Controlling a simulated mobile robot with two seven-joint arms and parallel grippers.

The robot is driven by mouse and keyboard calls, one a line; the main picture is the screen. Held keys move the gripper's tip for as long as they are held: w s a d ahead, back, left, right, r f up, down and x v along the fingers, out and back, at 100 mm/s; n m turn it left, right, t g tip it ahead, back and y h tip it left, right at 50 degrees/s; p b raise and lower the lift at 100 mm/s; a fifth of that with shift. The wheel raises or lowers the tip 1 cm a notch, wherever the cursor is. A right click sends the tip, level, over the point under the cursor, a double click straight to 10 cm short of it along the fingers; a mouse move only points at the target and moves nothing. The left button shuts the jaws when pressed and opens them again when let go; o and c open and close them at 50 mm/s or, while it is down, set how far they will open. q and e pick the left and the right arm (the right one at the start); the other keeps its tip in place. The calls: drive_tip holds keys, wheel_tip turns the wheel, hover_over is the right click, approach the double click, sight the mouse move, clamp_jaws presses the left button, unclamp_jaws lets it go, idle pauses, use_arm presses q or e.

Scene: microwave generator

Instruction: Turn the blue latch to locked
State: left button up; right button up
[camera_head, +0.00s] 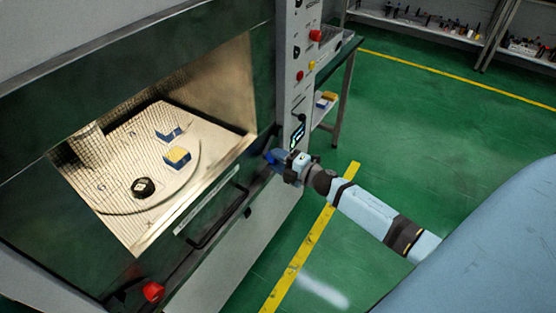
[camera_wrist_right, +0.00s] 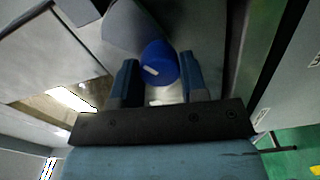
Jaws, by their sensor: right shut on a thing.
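The blue latch (camera_wrist_right: 158,62) shows in the right wrist view as a round blue knob with a small white mark. It sits between the two fingers of my right gripper (camera_wrist_right: 160,82), which is shut on it. In the head view my right gripper (camera_head: 278,160) is at the right edge of the microwave generator's door, and the latch is mostly hidden by it there. The door (camera_head: 215,200) looks closed, with a dark frame and a mesh window. My left gripper is not in view.
Behind the window, blue-and-yellow blocks (camera_head: 177,156) and a dark round piece (camera_head: 143,187) rest on a plate. A red knob (camera_head: 153,291) sits at the door's lower corner. A door handle (camera_head: 218,215) juts out. Green floor (camera_head: 420,120) to the right is open.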

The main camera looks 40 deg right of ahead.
drive_tip(key=o, duration=0.9)
drive_tip(key=shift+o, duration=0.2)
drive_tip(key=b+v, duration=0.1)
drive_tip(key=v, duration=1.2)
drive_tip(key=shift+s, duration=0.4)
drive_tip(key=shift+f, duration=0.1)
